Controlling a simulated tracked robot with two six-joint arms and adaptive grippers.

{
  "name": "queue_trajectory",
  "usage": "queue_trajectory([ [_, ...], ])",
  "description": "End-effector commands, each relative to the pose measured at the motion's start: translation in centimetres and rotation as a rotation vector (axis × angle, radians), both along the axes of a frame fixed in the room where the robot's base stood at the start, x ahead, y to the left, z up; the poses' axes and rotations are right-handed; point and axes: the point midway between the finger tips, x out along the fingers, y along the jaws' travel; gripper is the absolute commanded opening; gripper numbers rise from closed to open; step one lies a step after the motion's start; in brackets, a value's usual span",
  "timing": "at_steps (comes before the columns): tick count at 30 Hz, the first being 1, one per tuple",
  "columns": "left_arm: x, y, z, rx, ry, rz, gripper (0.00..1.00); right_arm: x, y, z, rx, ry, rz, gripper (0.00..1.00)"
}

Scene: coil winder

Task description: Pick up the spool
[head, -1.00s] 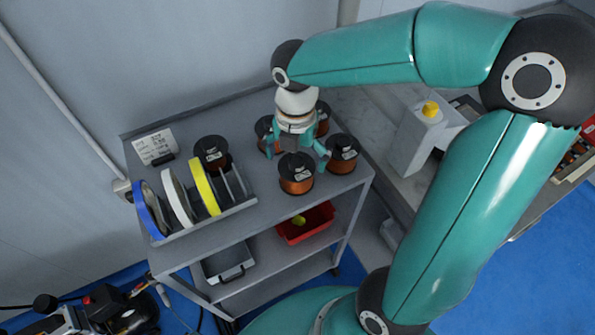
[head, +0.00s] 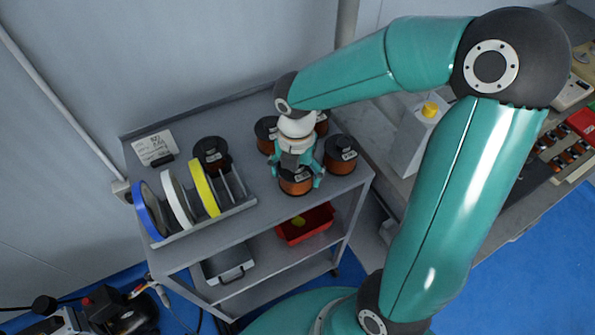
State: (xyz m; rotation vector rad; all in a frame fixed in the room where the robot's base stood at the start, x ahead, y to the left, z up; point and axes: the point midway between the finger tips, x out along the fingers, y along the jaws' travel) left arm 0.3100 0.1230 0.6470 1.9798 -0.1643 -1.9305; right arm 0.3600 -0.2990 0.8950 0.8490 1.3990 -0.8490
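Several copper-wire spools with black flanges stand upright on the top shelf of the grey cart. The front spool (head: 296,187) is under my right gripper (head: 296,178), whose teal fingers are spread on its left and right sides. The gripper looks open; contact with the spool cannot be made out. Another spool (head: 341,155) stands to the right, one (head: 266,134) behind to the left, and one (head: 322,123) behind, partly hidden by the gripper. A separate spool (head: 211,153) stands further left. My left gripper is not in view.
A rack (head: 229,211) on the cart's left holds blue, white and yellow tape rolls (head: 205,187). A label card (head: 155,146) lies behind it. A red bin (head: 305,224) is on the shelf below. A grey box with a yellow button (head: 430,109) stands on the bench at right.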

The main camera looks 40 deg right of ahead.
Motion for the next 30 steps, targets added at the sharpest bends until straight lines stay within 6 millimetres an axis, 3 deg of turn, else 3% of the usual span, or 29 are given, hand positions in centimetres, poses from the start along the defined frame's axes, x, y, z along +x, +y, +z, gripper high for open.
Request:
queue_trajectory([
  [1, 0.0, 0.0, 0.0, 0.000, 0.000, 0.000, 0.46, 0.0, 0.0, 0.0, 0.000, 0.000, 0.000, 0.50],
  [7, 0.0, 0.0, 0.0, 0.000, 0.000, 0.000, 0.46, 0.0, 0.0, 0.0, 0.000, 0.001, 0.000, 0.17],
  [20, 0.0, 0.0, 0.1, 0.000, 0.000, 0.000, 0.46, 0.1, 0.0, 0.8, -0.002, -0.003, -0.001, 0.17],
  [30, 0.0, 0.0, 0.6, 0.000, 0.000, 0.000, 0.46, 0.2, 0.0, 5.1, -0.001, -0.009, -0.001, 0.17],
])
